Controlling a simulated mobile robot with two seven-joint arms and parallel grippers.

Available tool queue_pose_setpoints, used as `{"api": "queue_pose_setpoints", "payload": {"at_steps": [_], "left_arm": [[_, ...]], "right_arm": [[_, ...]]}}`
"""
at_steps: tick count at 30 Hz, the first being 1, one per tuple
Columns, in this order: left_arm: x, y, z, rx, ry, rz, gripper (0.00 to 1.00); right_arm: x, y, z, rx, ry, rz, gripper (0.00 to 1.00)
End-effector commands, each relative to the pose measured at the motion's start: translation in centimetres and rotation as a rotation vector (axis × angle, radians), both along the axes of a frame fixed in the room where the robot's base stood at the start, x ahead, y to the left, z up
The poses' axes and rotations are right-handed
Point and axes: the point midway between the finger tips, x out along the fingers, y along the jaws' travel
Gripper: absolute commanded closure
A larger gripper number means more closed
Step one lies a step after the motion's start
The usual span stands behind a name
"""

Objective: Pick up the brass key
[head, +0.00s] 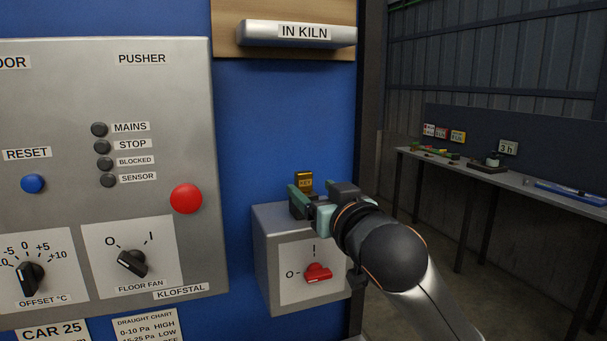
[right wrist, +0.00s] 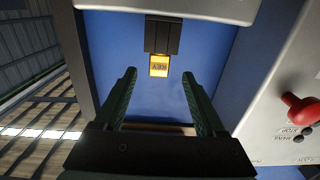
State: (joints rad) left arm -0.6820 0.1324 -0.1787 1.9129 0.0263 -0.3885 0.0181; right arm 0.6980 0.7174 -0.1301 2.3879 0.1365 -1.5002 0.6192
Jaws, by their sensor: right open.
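The brass key (head: 304,181) shows as a small yellow tag above the grey switch box, against the blue wall. In the right wrist view the brass key (right wrist: 159,66) bears upside-down lettering and sits at the end of a dark holder (right wrist: 162,35). My right gripper (head: 304,200) is in front of the key, hiding its lower part in the head view. In the right wrist view my right gripper (right wrist: 159,79) is open, its two green fingers apart with the key seen between their tips. No contact is visible. My left gripper is out of view.
The grey switch box (head: 264,248) with a red rotary switch (head: 317,272) is below my gripper. A control panel (head: 70,105) with a red button (head: 186,198) stands left. The IN KILN ledge (head: 296,35) is above. A workbench (head: 470,172) is far right.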

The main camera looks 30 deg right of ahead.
Motion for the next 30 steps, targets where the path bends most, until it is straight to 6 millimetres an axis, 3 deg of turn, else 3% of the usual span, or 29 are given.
{"api": "queue_pose_setpoints", "payload": {"at_steps": [6, 15, 24, 30], "left_arm": [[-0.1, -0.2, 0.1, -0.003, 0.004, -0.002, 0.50], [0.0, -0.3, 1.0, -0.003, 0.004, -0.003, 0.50], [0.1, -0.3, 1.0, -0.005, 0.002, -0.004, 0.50], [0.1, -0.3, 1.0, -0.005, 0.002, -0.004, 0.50]], "right_arm": [[1.4, -0.4, -0.1, -0.001, 0.001, -0.001, 0.28], [5.3, -1.5, -0.1, 0.000, 0.001, -0.001, 0.28], [5.9, -1.6, -0.2, 0.000, 0.000, 0.001, 0.28], [5.8, -1.6, -0.2, 0.000, 0.000, 0.001, 0.48]]}}
